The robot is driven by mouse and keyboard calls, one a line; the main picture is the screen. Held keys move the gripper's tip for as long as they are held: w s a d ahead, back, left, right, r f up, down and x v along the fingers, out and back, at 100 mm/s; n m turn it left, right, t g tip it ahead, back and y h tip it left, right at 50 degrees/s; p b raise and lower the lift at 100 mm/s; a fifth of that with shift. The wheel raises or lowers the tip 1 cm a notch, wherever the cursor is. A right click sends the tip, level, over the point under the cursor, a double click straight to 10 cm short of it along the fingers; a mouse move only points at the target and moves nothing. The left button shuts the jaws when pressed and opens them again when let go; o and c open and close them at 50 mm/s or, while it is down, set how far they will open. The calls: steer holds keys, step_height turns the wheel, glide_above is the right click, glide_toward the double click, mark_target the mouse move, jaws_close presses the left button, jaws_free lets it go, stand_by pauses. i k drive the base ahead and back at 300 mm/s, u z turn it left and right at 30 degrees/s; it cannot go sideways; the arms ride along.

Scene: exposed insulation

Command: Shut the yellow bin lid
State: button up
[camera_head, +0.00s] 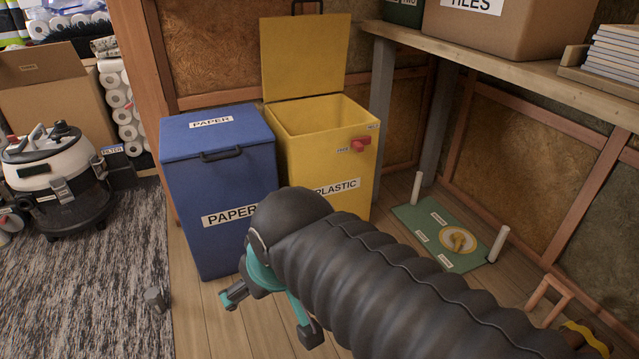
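The yellow bin (325,155) is labelled PLASTIC and stands against the back wall, right of the blue bin. Its yellow lid (303,57) is open and stands roughly upright at the bin's back edge. The inside of the bin shows, and I see nothing in it from here. A red knob or latch (360,144) sits on the bin's front near the top right. My gripper (271,315) is low over the wooden floor in front of the bins, with teal fingers spread apart and nothing visible between them. My arm hides the lower front of the yellow bin.
The blue PAPER bin (218,165) is shut and stands close at the left. A wooden workbench (500,60) with boxes runs along the right. A green board (441,234) with white posts lies below it. A vacuum cleaner (52,175) and a rug are at left.

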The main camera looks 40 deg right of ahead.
mark_target(302, 55)
steer(key=z, duration=0.55)
steer(key=i, duration=1.35)
steer(key=u, duration=0.55)
